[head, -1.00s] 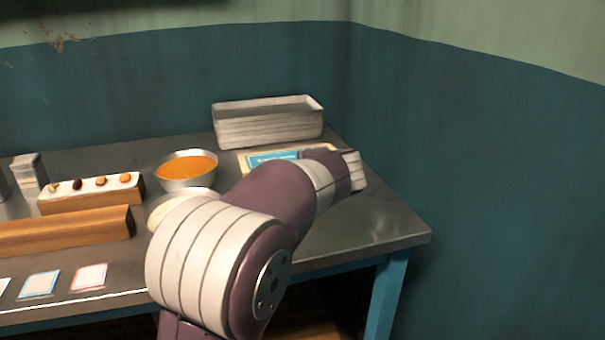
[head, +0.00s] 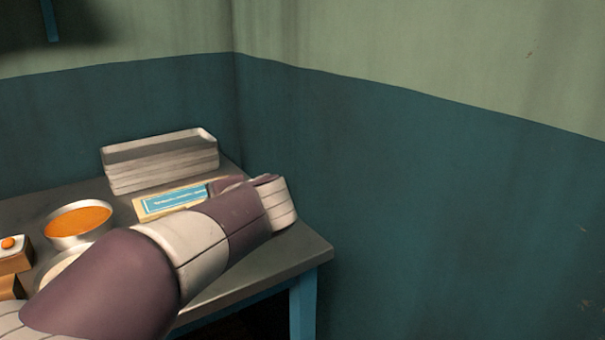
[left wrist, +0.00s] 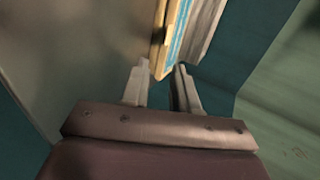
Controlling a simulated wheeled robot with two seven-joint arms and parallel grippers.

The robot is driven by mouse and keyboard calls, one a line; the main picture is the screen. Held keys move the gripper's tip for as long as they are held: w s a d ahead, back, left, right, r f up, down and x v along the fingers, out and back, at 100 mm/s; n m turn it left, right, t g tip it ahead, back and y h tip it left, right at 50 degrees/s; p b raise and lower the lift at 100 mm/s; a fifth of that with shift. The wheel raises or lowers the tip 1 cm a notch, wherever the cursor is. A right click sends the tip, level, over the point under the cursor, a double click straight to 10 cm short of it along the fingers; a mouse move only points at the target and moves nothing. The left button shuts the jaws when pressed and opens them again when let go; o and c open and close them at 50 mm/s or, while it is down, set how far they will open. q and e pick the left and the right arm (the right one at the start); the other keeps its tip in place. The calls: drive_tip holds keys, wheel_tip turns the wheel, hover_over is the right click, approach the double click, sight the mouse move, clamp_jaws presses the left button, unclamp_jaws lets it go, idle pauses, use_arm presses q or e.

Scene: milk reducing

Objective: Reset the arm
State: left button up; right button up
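My left arm reaches in from the lower left of the head view over the table's right part. Its hand end (head: 280,203) is beside the right end of a tan board with a blue label (head: 172,201); the fingers are hidden there. In the left wrist view my left gripper (left wrist: 164,72) has its two fingers apart. The board (left wrist: 176,35) shows beyond and partly between the fingertips; I cannot tell whether they touch it. My right gripper is in no view.
Stacked grey trays (head: 165,178) stand at the table's back. A metal bowl of orange food (head: 78,222) is at left, with a pale-filled bowl (head: 60,268) partly hidden by my arm. The table's right corner (head: 318,252) is bare. Walls stand behind and right.

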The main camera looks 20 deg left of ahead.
use_arm(q)
drive_tip(key=s+d+r+n+g+h+p, duration=0.1)
drive_tip(key=s+d+n+g+h+p, duration=0.2)
drive_tip(key=s+p, duration=0.5)
drive_tip(key=s+d+r+n+g+h+p, duration=0.1)
drive_tip(key=s+d+n+g+h+p, duration=0.2)
drive_tip(key=p, duration=2)
drive_tip(key=s+d+n+h, duration=0.2)
drive_tip(key=s+d+h, duration=0.1)
drive_tip(key=s+d, duration=0.2)
drive_tip(key=shift+r+g, duration=0.3)
drive_tip(key=shift+r, duration=0.05)
drive_tip(key=shift+w, duration=0.1)
